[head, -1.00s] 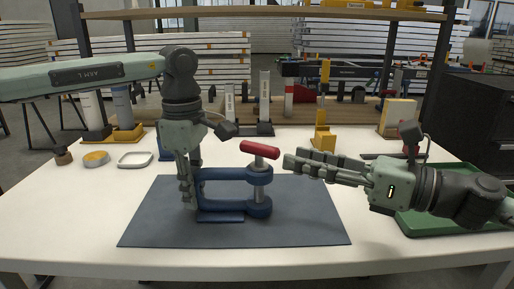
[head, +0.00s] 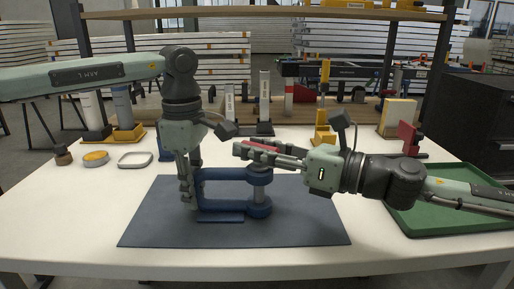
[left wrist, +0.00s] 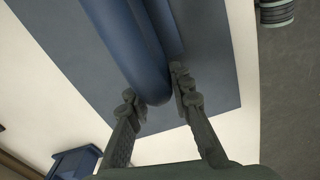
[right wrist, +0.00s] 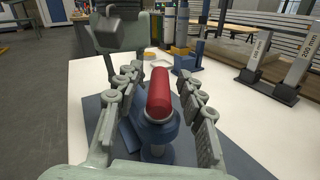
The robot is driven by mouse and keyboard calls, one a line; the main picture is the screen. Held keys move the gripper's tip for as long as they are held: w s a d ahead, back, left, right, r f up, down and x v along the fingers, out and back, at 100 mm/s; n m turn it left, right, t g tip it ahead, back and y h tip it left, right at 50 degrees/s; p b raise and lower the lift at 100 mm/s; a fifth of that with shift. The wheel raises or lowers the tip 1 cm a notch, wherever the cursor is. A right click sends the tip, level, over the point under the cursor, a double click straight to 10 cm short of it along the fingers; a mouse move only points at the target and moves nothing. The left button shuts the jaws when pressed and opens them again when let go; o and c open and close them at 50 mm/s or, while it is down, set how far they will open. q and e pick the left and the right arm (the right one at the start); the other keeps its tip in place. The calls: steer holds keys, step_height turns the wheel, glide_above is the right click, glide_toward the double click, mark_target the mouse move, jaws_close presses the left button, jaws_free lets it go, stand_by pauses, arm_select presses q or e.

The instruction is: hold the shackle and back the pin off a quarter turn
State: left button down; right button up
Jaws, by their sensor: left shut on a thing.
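The blue shackle (head: 222,175) stands on the dark mat, its bow to the left and its two arms pointing right. A grey pin (head: 259,191) runs upright through the arm ends, with a red crossbar (right wrist: 159,95) on top. My left gripper (head: 187,196) points down and is shut on the shackle's bow; the left wrist view shows a finger on each side of the blue bar (left wrist: 145,70). My right gripper (head: 240,151) lies level at crossbar height. Its fingers are open on both sides of the crossbar, with visible gaps, and partly hide it in the head view.
The dark mat (head: 150,225) lies on the white table (head: 60,220). A green tray (head: 440,215) is at the right, under my right arm.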

steer(key=shift+c, duration=0.3)
jaws_close()
